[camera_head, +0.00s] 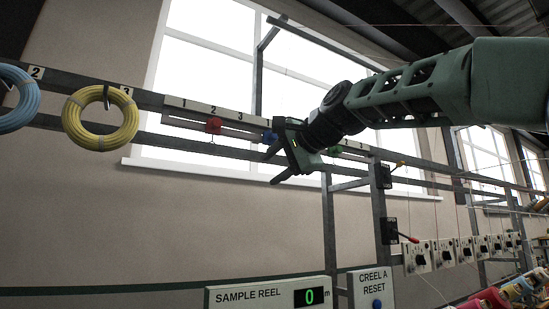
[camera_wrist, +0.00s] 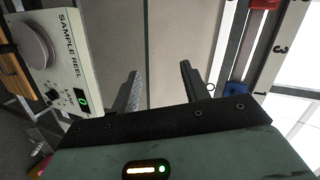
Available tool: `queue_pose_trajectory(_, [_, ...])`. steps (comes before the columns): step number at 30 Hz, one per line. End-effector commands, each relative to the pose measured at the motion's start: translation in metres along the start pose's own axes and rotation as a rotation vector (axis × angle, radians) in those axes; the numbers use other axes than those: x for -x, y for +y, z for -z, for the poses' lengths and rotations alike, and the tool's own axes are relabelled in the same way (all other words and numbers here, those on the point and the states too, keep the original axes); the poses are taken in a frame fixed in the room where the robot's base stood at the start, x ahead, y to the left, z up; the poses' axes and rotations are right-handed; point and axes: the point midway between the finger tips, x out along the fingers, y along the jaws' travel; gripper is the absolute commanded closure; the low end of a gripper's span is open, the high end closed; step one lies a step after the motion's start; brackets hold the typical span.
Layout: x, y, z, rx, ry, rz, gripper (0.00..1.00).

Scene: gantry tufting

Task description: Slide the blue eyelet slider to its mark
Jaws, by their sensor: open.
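The blue eyelet slider (camera_head: 269,138) sits on a rail below a numbered strip (camera_head: 215,108) in the head view, just left of my gripper's body. In the wrist view the blue slider (camera_wrist: 237,91) is at the right, partly hidden behind my gripper's edge, with a small ring (camera_wrist: 211,88) beside it near the right finger. My gripper (camera_head: 271,170) is open and empty, its fingers pointing left, below the blue slider. The wrist view shows both fingers (camera_wrist: 160,70) apart with only wall between them. My gripper hides part of the strip and rail.
A red slider (camera_head: 214,125) is left of the blue one, and a green slider (camera_head: 335,151) is right of my gripper. Yellow (camera_head: 72,122) and blue (camera_head: 14,122) coils hang at the left. The sample reel panel (camera_head: 255,296) reads 0. A metal frame (camera_head: 328,225) stands below.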

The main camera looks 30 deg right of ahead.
Motion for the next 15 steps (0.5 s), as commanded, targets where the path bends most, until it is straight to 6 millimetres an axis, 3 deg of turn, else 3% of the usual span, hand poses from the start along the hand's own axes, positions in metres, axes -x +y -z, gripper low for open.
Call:
queue_pose_trajectory(1, [0.022, -0.017, 0.023, -0.057, 0.064, 0.07, 0.54])
queue_pose_trajectory(3, [0.053, -0.043, 0.044, -0.127, 0.122, 0.152, 0.54])
queue_pose_trajectory(7, [0.092, -0.071, 0.064, -0.201, 0.182, 0.251, 0.54])
queue_pose_trajectory(11, [0.103, -0.083, 0.07, -0.226, 0.198, 0.285, 0.54])
queue_pose_trajectory(15, [0.091, -0.089, 0.073, -0.228, 0.196, 0.284, 0.54])
